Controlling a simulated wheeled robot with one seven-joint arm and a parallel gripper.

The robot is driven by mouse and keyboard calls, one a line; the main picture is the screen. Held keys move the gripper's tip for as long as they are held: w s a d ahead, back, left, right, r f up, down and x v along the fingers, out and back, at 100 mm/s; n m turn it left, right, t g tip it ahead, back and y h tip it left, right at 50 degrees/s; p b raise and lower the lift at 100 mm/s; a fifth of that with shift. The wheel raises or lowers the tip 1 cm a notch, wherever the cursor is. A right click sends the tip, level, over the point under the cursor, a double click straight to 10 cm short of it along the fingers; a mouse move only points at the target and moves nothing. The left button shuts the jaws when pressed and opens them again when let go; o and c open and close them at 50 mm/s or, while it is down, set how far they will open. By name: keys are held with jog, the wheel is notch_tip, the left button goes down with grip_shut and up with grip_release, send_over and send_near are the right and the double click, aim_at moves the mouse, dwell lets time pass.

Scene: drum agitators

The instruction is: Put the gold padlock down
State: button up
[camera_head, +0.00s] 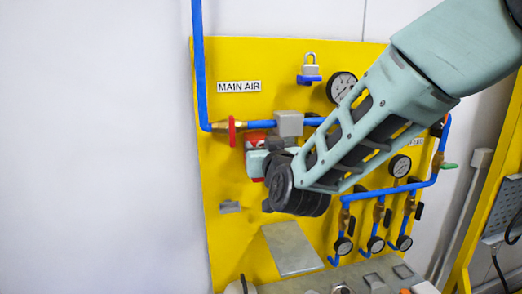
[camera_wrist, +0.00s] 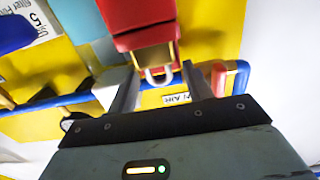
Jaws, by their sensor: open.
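In the wrist view, my gripper (camera_wrist: 158,70) is open, with one finger on each side of a silver shackle. The shackle belongs to what looks like the gold padlock (camera_wrist: 152,57), a gold-edged body partly hidden by a red block (camera_wrist: 135,15) at the top of the view. I cannot tell whether the padlock touches the red block or hangs on something. In the head view my arm's wrist hides the padlock and my fingertips, in front of the yellow panel (camera_head: 235,260).
A silver padlock (camera_head: 310,66) sits on a blue holder (camera_head: 308,80) high on the panel. Blue pipes (camera_head: 200,70), a red valve handle (camera_head: 232,131), gauges (camera_head: 341,87) and a sloping grey plate (camera_head: 290,247) surround my wrist. Free room lies left of the panel.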

jog(key=b+v, duration=0.3)
jog(key=v, duration=0.6)
jog(key=s+d+f+n+g, duration=0.2)
jog(key=s+f+n+g, duration=0.2)
jog(key=s+f+g, duration=0.85)
jog(key=s+d+f+g+h, duration=0.2)
jog(key=s+d+f, duration=0.1)
jog(key=s+d, duration=0.2)
jog(key=s+d+f+g+h, duration=0.2)
jog(key=s+d, duration=0.4)
jog(key=s, duration=0.4)
jog(key=shift+f+g, duration=0.45)
jog(key=shift+s+a, duration=0.1)
jog(key=shift+s, duration=0.05)
notch_tip(320, 180, down, 11)
jog(key=b, duration=1.1)
jog(key=shift+n, duration=0.3)
